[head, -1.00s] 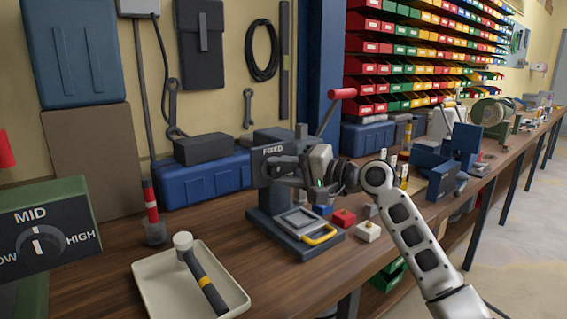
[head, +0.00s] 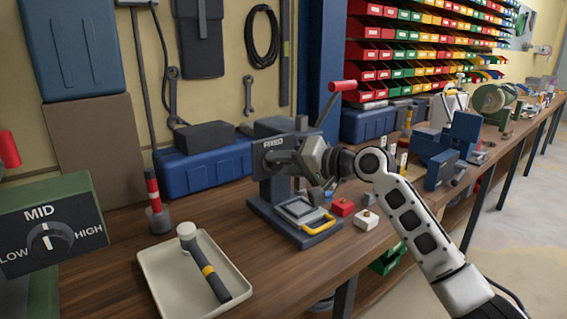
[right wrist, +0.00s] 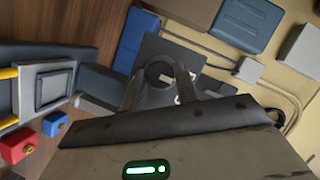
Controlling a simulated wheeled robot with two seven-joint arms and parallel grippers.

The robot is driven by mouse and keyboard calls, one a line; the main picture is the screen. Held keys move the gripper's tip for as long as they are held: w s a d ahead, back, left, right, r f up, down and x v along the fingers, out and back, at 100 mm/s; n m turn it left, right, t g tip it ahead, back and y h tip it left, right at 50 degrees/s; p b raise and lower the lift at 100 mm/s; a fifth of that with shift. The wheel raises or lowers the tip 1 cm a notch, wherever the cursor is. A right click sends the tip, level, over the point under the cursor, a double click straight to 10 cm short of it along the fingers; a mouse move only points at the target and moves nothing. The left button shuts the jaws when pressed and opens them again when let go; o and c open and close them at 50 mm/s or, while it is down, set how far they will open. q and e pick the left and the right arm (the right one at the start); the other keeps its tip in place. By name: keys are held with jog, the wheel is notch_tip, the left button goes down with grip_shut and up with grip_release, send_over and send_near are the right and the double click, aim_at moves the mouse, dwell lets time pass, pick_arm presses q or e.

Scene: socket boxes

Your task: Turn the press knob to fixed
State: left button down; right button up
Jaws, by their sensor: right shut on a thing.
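The dark press (head: 277,188) stands on the bench, with a FIXED label on its head and a red-tipped lever (head: 342,86) rising behind. My right gripper (head: 278,160) is at the press's front face, just below the label. In the right wrist view its two fingers (right wrist: 158,88) are shut on the round dark press knob (right wrist: 158,73), one on each side. My left gripper is not in view.
A tray with a hammer (head: 205,272) lies at the front left, beside a MID/LOW/HIGH dial box (head: 50,228). A red block (head: 343,207) and a pale block (head: 366,220) sit right of the press. A blue toolbox (head: 205,165) stands behind.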

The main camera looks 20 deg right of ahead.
jog(key=shift+f, duration=0.1)
jog(key=o, duration=1)
jog(key=shift+c, duration=0.2)
jog(key=b+v, duration=0.2)
jog(key=v, duration=1.4)
